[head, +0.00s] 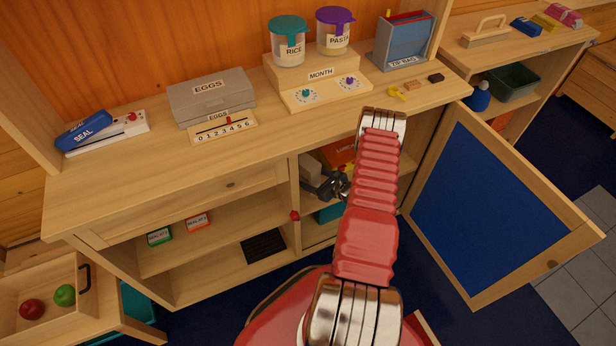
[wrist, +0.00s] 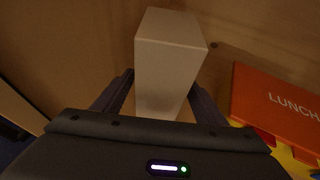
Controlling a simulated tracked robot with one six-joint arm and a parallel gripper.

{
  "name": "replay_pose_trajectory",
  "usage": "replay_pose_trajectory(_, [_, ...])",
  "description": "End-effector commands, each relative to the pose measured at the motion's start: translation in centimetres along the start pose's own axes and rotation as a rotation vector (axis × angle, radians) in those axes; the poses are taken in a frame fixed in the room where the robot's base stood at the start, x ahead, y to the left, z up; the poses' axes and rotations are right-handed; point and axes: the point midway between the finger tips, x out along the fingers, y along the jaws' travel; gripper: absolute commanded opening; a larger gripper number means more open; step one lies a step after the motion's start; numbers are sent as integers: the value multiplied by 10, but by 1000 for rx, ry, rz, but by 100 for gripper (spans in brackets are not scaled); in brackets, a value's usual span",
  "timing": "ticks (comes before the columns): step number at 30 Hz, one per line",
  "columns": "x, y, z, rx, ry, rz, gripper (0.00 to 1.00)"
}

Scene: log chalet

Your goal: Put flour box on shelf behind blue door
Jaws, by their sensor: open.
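The blue door (head: 485,200) stands wide open to the right of its cabinet compartment in the head view. A plain pale box (head: 311,168), probably the flour box, is inside that compartment on the upper shelf; no label shows. In the wrist view the pale box (wrist: 168,62) lies between the two fingers of my gripper (wrist: 162,84). The fingers are open, one on each side of it; I cannot tell whether either touches. In the head view my gripper (head: 325,187) reaches into the compartment, and my red arm hides part of the opening.
An orange lunch box (head: 341,152) is right of the pale box on the shelf; it also shows in the wrist view (wrist: 275,105). A teal item (head: 328,213) is below. The countertop holds an eggs box (head: 212,97) and jars. An open drawer (head: 50,318) holds two fruits.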

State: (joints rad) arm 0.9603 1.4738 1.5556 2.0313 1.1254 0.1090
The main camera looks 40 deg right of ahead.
Motion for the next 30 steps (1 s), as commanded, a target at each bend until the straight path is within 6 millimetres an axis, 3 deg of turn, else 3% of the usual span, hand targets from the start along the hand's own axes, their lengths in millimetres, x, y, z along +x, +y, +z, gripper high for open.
replay_pose_trajectory(15, [-86, -1, 0, 2, -1, -2, 66])
replay_pose_trajectory(21, [-101, 0, 1, -1, -2, 1, 66])
replay_pose_trajectory(30, [-102, 1, 1, -1, -1, 1, 66])
